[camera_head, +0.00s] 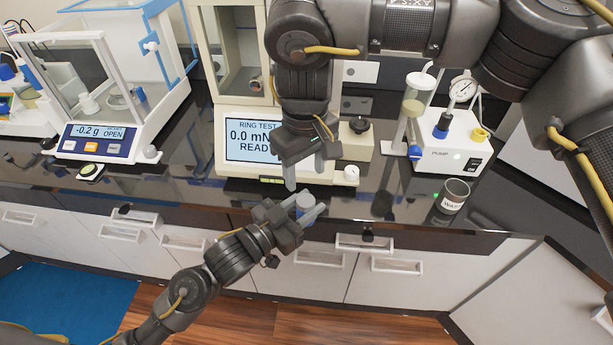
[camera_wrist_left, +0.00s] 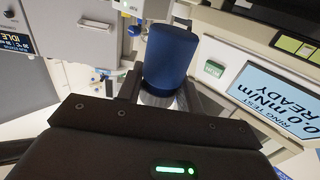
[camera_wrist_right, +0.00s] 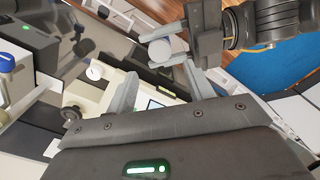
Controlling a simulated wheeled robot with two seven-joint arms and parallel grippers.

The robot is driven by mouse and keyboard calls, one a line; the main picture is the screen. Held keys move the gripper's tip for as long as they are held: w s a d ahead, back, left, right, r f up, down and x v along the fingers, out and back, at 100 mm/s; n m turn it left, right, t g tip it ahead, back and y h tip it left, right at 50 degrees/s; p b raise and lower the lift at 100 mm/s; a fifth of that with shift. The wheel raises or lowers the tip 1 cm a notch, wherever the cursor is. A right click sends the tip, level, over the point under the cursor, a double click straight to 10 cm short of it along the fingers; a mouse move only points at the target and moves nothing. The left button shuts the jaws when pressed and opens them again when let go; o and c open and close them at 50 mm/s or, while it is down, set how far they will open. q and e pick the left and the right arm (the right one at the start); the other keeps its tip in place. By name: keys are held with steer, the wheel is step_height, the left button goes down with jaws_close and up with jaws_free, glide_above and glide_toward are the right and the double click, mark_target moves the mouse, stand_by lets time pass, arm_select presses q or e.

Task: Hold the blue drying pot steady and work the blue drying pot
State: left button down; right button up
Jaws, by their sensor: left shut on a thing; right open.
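The blue drying pot (camera_wrist_left: 172,55) stands out between the fingers of my left gripper (camera_wrist_left: 162,92) in the left wrist view, with a clear or silvery part below the blue. In the head view the pot (camera_head: 304,202) is small and partly hidden by the fingers of my left gripper (camera_head: 302,212), which holds it in front of the bench edge. My right gripper (camera_head: 305,178) is open and empty just above the pot, pointing down. In the right wrist view a pale round end of the pot (camera_wrist_right: 168,48) shows beyond the spread fingers of my right gripper (camera_wrist_right: 160,92).
Behind my right gripper stands the ring test instrument (camera_head: 253,136), its screen reading READY. A balance (camera_head: 98,143) stands at the left. A pump unit (camera_head: 455,150) and a waste beaker (camera_head: 453,197) stand at the right. Drawers with handles (camera_head: 318,257) line the bench front.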

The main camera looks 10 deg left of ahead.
mark_target(306, 200)
steer(key=shift+f, duration=4)
steer(key=c, duration=1)
steer(key=shift+c, duration=0.4)
steer(key=n, duration=0.3)
steer(key=o, duration=1.1)
steer(key=shift+r, duration=0.1)
